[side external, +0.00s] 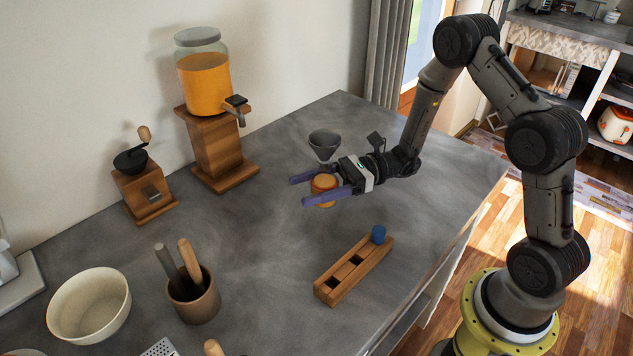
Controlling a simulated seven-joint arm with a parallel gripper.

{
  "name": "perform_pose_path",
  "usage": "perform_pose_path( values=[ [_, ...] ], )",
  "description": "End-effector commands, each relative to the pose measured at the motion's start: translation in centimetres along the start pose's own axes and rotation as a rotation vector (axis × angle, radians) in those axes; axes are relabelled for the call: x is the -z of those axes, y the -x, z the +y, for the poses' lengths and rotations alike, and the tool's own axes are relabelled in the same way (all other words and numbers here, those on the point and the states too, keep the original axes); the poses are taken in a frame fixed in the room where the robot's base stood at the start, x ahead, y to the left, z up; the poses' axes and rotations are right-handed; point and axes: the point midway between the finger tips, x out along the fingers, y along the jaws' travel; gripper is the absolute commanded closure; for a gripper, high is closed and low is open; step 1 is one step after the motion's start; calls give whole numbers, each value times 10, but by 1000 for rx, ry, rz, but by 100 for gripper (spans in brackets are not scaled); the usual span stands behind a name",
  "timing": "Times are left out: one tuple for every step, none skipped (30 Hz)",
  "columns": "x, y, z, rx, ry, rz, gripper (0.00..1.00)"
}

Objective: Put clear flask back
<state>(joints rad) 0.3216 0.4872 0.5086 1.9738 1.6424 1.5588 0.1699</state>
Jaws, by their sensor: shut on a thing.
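My gripper (315,189) is shut on a small rounded flask (323,183) that shows orange, and its purple fingers lie on either side of it. The fingers hide part of the flask, so whether it is clear glass with orange contents cannot be told. A wooden rack (337,287) with square holes stands on the counter, to the front right of my gripper. A blue-topped piece (378,234) sits in its far end, and the other visible holes look empty.
A grey funnel (324,143) shows just behind my gripper. A juice dispenser (205,85) on a wooden stand and a coffee grinder (146,183) stand by the wall. A utensil crock (194,300) and cream bowl (88,305) are front left. The counter between gripper and rack is clear.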

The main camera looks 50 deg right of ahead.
Motion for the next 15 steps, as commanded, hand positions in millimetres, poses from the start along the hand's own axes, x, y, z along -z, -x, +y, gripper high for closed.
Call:
perform_pose_path(
  values=[
    [7,0,0,0,-5,-1,100],
    [11,0,1,0,-4,-1,100],
    [16,0,1,0,-4,-1,100],
    [19,0,1,0,-5,-1,100],
    [21,0,1,0,-3,-1,100],
    [24,0,1,0,-1,-1,100],
    [26,0,1,0,-1,-1,100],
    [27,0,1,0,-1,-1,100],
    [28,0,1,0,-1,-1,100],
    [28,0,1,0,-1,-1,100],
    [28,0,1,0,0,-1,100],
    [28,1,1,0,0,-1,100],
    [28,1,1,0,0,-1,100],
    [28,1,1,0,0,-1,100],
    [28,1,1,0,0,-1,100]
  ],
)
